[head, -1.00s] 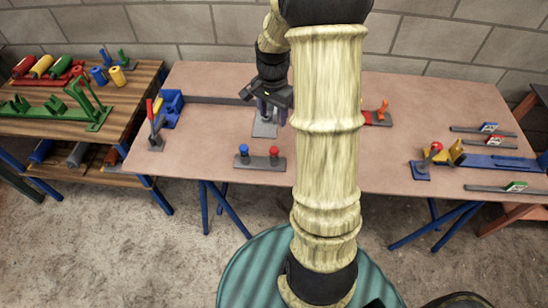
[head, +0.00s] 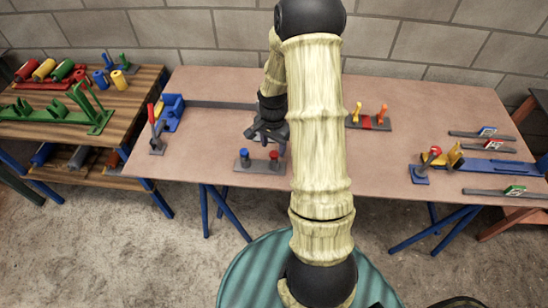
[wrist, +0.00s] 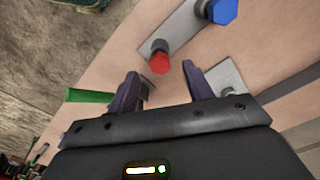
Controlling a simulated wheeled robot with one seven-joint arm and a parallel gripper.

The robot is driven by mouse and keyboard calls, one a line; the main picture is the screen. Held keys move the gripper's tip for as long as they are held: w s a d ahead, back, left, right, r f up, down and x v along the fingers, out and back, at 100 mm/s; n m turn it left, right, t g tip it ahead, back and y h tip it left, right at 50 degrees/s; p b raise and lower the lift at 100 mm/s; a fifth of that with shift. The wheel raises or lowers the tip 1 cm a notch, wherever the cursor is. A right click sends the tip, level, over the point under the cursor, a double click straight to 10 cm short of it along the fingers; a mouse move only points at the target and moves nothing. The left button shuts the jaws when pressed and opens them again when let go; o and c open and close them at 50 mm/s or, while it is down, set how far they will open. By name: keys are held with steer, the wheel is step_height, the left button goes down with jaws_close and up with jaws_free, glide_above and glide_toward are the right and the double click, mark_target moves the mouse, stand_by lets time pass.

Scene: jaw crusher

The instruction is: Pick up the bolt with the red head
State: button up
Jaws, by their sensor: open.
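The bolt with the red head (head: 274,155) stands upright in a small grey plate (head: 258,166) near the front edge of the table. The bolt with the blue head (head: 244,153) stands in the same plate to its left. In the wrist view the red head (wrist: 160,63) lies just beyond and between the fingertips, not gripped, and the blue head (wrist: 222,10) is at the upper right. My gripper (wrist: 163,82) is open and empty. In the head view my gripper (head: 268,139) hangs just above and behind the red bolt.
Another grey plate (wrist: 226,76) lies by the right finger in the wrist view. A plate with yellow and orange handles (head: 370,122) is right of my arm. A red-handled lever (head: 153,125) stands at the left. The table's front edge is close to the bolt plate.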

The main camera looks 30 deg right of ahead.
mark_target(274, 154)
steer(key=shift+f, duration=0.25)
steer(key=shift+f, duration=0.1)
steer(key=shift+d+f+p, duration=0.15)
steer(key=shift+f+p, duration=0.25)
steer(key=shift+f, duration=2.1)
jaws_close()
steer(key=shift+r, duration=0.15)
